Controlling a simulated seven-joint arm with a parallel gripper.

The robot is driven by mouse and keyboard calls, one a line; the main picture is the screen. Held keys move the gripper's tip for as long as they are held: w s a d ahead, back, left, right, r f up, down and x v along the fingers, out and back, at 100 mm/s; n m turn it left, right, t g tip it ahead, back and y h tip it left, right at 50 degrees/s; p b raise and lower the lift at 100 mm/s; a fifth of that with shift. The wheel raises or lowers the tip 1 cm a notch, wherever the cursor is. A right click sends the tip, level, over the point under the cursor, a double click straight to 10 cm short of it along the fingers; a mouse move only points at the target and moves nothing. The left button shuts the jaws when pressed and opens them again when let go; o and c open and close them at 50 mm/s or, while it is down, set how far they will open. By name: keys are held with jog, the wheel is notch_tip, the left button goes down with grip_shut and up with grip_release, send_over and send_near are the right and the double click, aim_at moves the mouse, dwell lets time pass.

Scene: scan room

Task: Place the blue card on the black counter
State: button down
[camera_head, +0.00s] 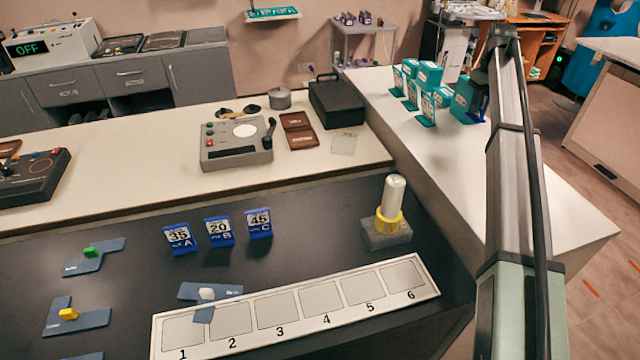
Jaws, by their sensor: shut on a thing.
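My arm reaches from the bottom right to the far part of the white counter (455,150). My gripper (480,84) is small and dark there, partly hidden by my arm. It is shut on a blue card (482,108), seen at an angle beside the teal boxes; whether the card touches the counter I cannot tell. The black counter (330,220) fills the lower left. Three blue cards stand on it: 35 A (180,238), 20 B (219,231) and 45 C (259,223).
Teal boxes (429,75) and teal cards (411,95) stand close left of my gripper. On the black counter are a numbered strip (300,325), a white cylinder with a yellow ring (393,200) and blue-grey plates (90,262). Bare black surface lies right of card C.

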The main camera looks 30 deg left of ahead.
jog(key=s+a+f+n, duration=0.1)
jog(key=s+a+n, duration=0.1)
jog(key=s+a, duration=0.65)
jog(key=s+a+f+n, duration=0.1)
jog(key=s+a, duration=0.3)
jog(key=a, duration=0.9)
jog(key=s+a+f+n, duration=0.1)
jog(key=s+a+n, duration=0.1)
jog(key=s+a, duration=0.7)
jog(key=s+a+f+n, duration=0.1)
jog(key=s+a+f, duration=0.1)
jog(key=s+a, duration=0.5)
jog(key=s+a+f, duration=0.2)
jog(key=s+a, duration=0.1)
jog(key=s, duration=0.8)
jog(key=s+d+f+m, duration=0.1)
jog(key=s+m, duration=0.3)
jog(key=m, duration=0.7)
jog(key=s+d+f+m, duration=0.1)
jog(key=s+d+m, duration=0.3)
jog(key=m, duration=0.8)
jog(key=shift+s+d+f, duration=0.35)
jog(key=shift+s, duration=0.35)
